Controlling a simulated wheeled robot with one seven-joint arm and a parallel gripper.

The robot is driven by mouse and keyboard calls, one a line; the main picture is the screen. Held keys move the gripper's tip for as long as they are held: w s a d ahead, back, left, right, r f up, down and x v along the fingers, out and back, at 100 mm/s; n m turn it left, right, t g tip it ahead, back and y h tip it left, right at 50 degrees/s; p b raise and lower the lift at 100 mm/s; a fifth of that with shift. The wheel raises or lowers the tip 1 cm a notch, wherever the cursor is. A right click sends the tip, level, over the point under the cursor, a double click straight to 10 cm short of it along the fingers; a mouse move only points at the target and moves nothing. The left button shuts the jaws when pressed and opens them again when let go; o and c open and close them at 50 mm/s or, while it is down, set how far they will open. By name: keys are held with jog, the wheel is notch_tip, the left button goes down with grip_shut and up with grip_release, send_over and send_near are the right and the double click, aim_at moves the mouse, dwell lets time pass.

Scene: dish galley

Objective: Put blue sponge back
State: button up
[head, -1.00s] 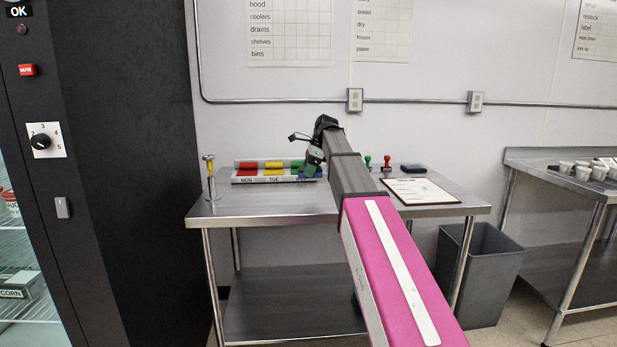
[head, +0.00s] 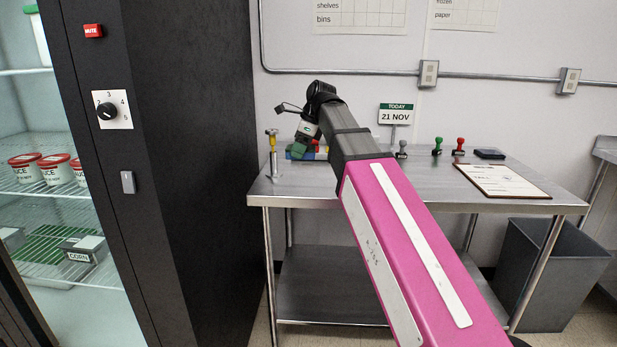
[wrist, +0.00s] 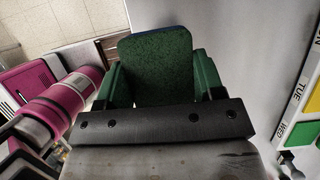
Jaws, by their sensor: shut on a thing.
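My gripper (head: 300,150) is low over the left part of the steel table (head: 270,192). In the wrist view its green fingers (wrist: 205,80) are shut on the blue sponge (wrist: 155,62), whose dark green face shows, with a blue edge at the far end. In the head view the sponge is a small blue and green patch at the gripper. The day-labelled rack (wrist: 304,85) lies to the right in the wrist view, with TUE and WED labels and yellow and green pieces. In the head view my arm hides most of the rack.
A brass-topped post (head: 272,155) stands just left of my gripper. Behind my arm is a date sign (head: 397,115) reading 21 NOV. Stamps (head: 437,147), a dark pad (head: 489,153) and a clipboard (head: 500,180) are on the right. A black cabinet (head: 190,180) stands left of the table.

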jog(key=shift+s+a, duration=0.5)
jog(key=shift+a, duration=0.35)
send_over(312, 179)
jog(key=d, duration=0.1)
jog(key=f, duration=0.6)
jog(key=shift+d+f, duration=0.2)
jog(key=shift+f, duration=2.2)
jog(key=shift+f, duration=0.15)
jog(key=o, duration=1)
jog(key=v, duration=1.2)
jog(key=shift+d, duration=0.1)
